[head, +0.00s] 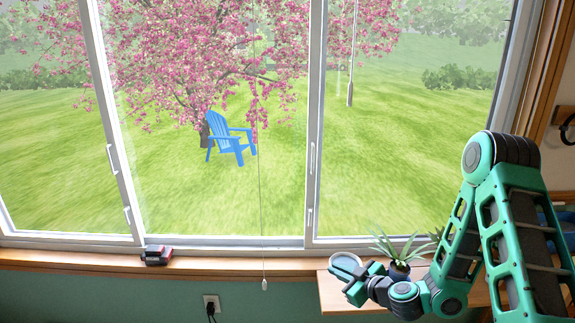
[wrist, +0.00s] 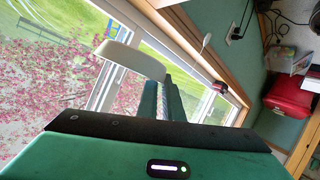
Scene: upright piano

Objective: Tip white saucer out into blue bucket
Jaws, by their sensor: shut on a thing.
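My gripper (head: 362,278) is shut on the rim of the white saucer (head: 346,264), which it holds in the air near the window sill. In the wrist view the saucer (wrist: 130,58) shows nearly edge-on at the end of my fingers (wrist: 168,95). I cannot tell whether anything lies in it. A blue object (head: 562,222) shows at the right edge of the head view, partly hidden behind my arm. I cannot tell whether it is the blue bucket; no bucket is clearly in view.
A potted plant (head: 398,268) stands close beside my gripper on a wooden surface (head: 340,297). A small red and black object (head: 157,255) lies on the window sill (head: 225,263). A blind cord (head: 264,284) hangs before the window. In the wrist view, a red object (wrist: 294,97) lies at the right.

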